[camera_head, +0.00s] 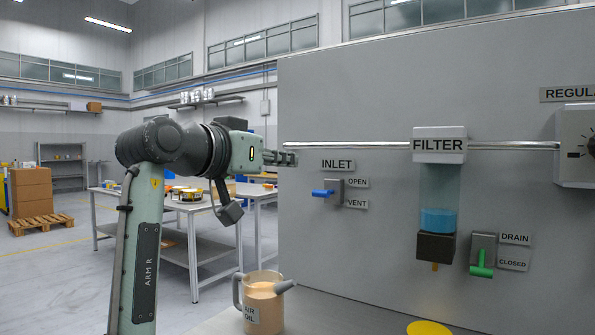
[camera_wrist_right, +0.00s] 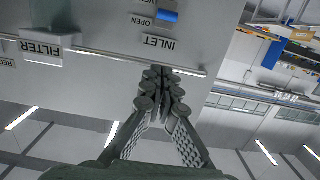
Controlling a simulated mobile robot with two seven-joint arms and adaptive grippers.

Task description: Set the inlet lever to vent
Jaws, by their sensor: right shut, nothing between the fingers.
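The inlet lever (camera_head: 323,193) has a blue handle on a grey mount (camera_head: 337,190), under the INLET sign (camera_head: 338,164). Its handle sticks out to the left, at a height between the OPEN label (camera_head: 356,182) and the VENT label (camera_head: 356,203). My left gripper is not in view.
A metal pipe (camera_head: 350,145) runs along the panel (camera_head: 385,90) above the lever. Right of it are the filter (camera_head: 438,190), the green drain lever (camera_head: 481,265) and a regulator box (camera_head: 575,145). An oil jug (camera_head: 263,305) stands below. The space before the lever looks clear.

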